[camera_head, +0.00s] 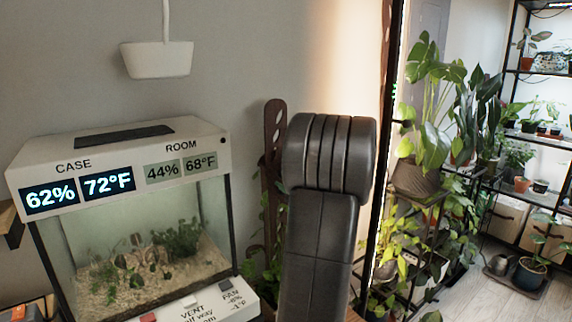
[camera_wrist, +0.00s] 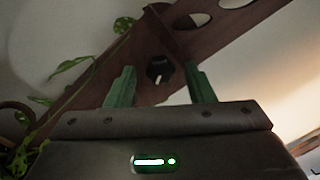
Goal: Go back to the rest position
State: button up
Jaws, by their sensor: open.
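My gripper (camera_wrist: 161,88) shows in the wrist view with its two green fingers apart and nothing between them. Behind the fingers is a brown wooden board (camera_wrist: 215,35) with oval holes and a dark knob (camera_wrist: 159,69). I cannot tell how far the fingertips are from the board. In the head view my dark arm stands upright in the middle, and my gripper is not visible there. A brown board with holes (camera_head: 273,135) stands just left of my arm and is partly hidden by it.
A glass case (camera_head: 200,220) with readouts 62%, 72°F, 44% and 68°F stands at the left. A white lamp (camera_head: 156,60) hangs above it. Leafy plants (camera_head: 430,110) and black shelves (camera_head: 535,135) fill the right. Light floor (camera_head: 480,295) shows at the lower right.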

jog(key=shift+d+r+n+g+y+p, duration=0.15)
jog(key=shift+n+p, duration=0.45)
jog(key=shift+n, duration=1.95)
jog(key=shift+a+n+g+y+p, duration=0.1)
jog(key=shift+n+p, duration=0.55)
jog(key=shift+n, duration=1.95)
jog(key=shift+d+r+n+g+y+p, duration=0.15)
jog(key=shift+n+p, duration=0.45)
jog(key=shift+n, duration=1.95)
jog(key=shift+a+f, duration=0.1)
jog(key=shift+f, duration=0.05)
